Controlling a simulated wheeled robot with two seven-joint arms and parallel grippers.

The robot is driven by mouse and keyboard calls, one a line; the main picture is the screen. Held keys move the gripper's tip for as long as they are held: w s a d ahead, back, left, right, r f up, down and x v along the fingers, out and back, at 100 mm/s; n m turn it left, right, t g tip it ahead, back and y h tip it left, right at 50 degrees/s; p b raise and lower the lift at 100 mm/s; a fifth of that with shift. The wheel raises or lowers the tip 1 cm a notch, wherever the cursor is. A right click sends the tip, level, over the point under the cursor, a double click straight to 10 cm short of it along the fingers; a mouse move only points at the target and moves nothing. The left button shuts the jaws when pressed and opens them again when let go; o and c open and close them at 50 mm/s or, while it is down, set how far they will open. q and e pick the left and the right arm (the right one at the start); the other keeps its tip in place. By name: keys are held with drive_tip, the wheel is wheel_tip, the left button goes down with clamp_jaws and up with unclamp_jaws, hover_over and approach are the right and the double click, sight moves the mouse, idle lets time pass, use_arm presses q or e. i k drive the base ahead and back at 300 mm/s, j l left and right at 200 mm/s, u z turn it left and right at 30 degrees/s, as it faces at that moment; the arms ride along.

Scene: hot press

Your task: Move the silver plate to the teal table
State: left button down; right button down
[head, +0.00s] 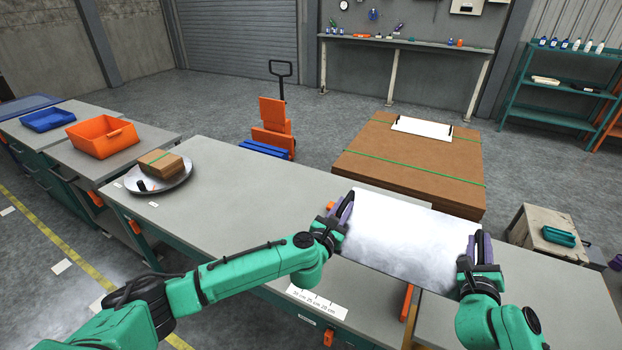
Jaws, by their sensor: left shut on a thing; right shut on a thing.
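The silver plate (408,238) is a flat, shiny rectangular sheet right of the middle. My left gripper (343,212) is shut on its left edge and my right gripper (474,252) is shut on its right edge. The plate is over the right end of a long grey-topped table with a teal body (255,205). It hides part of the tabletops below, and I cannot tell whether it touches them. Another grey tabletop (440,325) shows at the lower right, beneath my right arm.
An orange bin (103,137) and a blue bin (48,119) stand further left. A large cardboard stack (400,168) stands behind the plate. The long table's middle is clear.

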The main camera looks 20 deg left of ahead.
sight(244, 209)
drive_tip(key=i+j, duration=0.1)
drive_tip(key=j, duration=0.55)
drive_tip(key=i+j, duration=0.1)
drive_tip(key=j, duration=1.2)
drive_tip(key=i+j, duration=0.15)
drive_tip(key=j, duration=0.5)
drive_tip(key=i+j, duration=0.1)
drive_tip(key=j, duration=0.55)
